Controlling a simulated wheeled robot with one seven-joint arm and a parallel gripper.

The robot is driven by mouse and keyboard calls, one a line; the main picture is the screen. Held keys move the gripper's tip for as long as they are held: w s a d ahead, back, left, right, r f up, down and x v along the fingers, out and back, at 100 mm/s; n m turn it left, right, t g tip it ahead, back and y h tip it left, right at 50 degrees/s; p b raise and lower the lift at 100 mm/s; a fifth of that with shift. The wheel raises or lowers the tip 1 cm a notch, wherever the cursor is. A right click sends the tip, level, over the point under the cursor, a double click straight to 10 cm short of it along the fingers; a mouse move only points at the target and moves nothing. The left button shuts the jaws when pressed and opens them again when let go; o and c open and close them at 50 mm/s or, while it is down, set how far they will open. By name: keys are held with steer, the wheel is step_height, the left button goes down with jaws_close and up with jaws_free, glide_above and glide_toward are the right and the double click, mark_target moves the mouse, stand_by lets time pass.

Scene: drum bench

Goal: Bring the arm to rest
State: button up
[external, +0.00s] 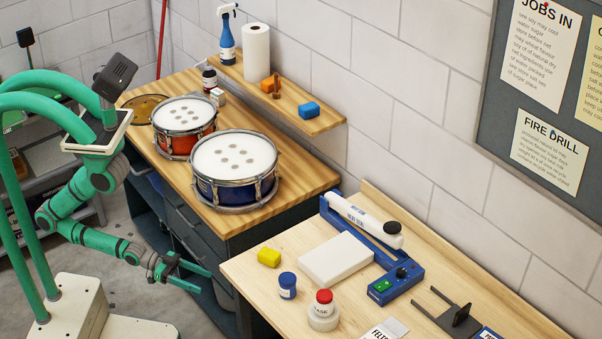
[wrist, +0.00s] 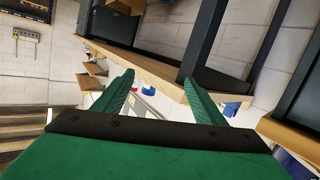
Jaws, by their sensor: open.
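My gripper (external: 206,282) is at the end of my green arm, low in front of the benches in the external view. Its two fingers are spread apart with nothing between them. It points right, toward the gap below the bench edges, and appears to touch nothing. In the wrist view, both green fingers of my gripper (wrist: 160,78) show apart and empty, with the bench edge and blurred small items beyond them. The arm is bent, with its elbow to the left of the drum bench (external: 310,178).
An orange drum (external: 184,128) and a blue drum (external: 234,170) stand on the drum bench. Open floor lies left of the benches.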

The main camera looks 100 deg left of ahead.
steer(key=s+a+r+y, duration=0.2)
steer(key=s+a, duration=0.5)
steer(key=s, duration=0.4)
steer(key=shift+s+r+y, duration=0.25)
steer(key=shift+r+y, duration=0.15)
